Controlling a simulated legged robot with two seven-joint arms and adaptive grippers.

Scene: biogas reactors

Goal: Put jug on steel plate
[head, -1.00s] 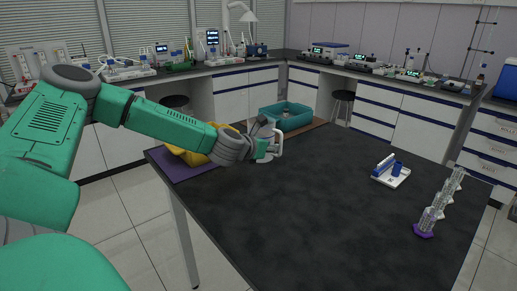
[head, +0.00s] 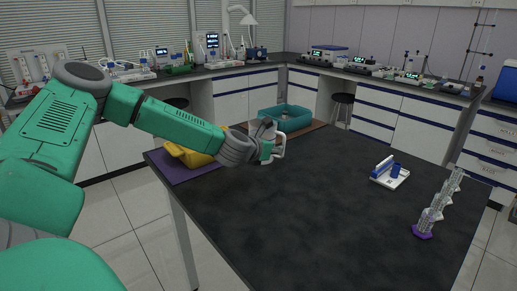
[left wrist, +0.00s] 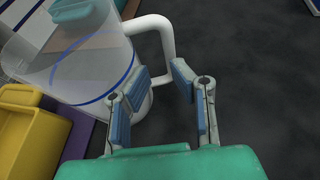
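The jug (left wrist: 85,70) is a clear vessel with a blue line and a white handle (left wrist: 160,45), and it fills the upper left of the left wrist view. In the head view the jug's white handle (head: 280,146) shows at the table's far left, while my gripper hides much of its body. My left gripper (head: 268,150) is at the handle. I cannot make out a steel plate. My right gripper is not in view.
A yellow object (head: 190,154) stands on a purple mat (head: 185,172) left of the jug. A teal bin (head: 286,119) is behind it. A white tray with blue items (head: 390,178) and a clear rack with a purple base (head: 424,232) stand right. The table's middle is clear.

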